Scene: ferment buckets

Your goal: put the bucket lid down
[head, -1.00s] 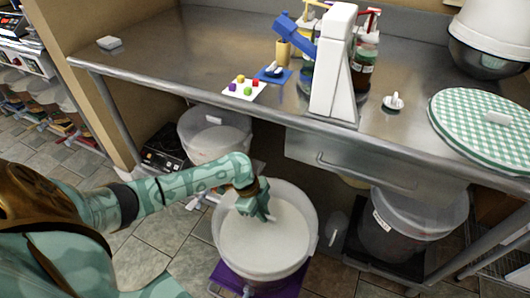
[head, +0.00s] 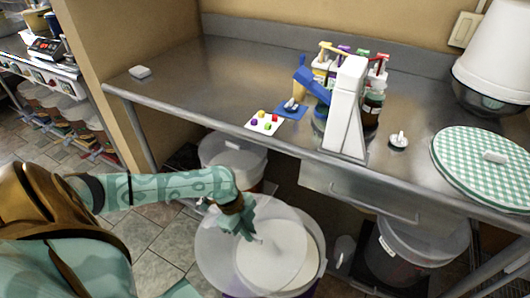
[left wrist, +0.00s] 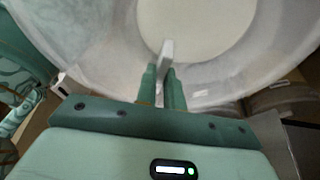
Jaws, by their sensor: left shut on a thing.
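My left gripper (head: 247,230) is shut on the small white handle of the clear bucket lid (head: 218,255). In the left wrist view, the fingers (left wrist: 165,82) pinch the upright handle of the lid (left wrist: 167,48). The lid is see-through and sits off-centre to the left over an open white bucket (head: 318,262), whose pale contents show through and beside it. The gap between lid and rim is hard to judge. My right gripper is not in view.
A steel counter (head: 215,80) stands behind, with a green checked round lid (head: 478,165), a white dispenser (head: 345,115), bottles and a mat with coloured pieces (head: 264,123). Other buckets (head: 232,160) stand below. Tiled floor (head: 155,265) shows left of the lid.

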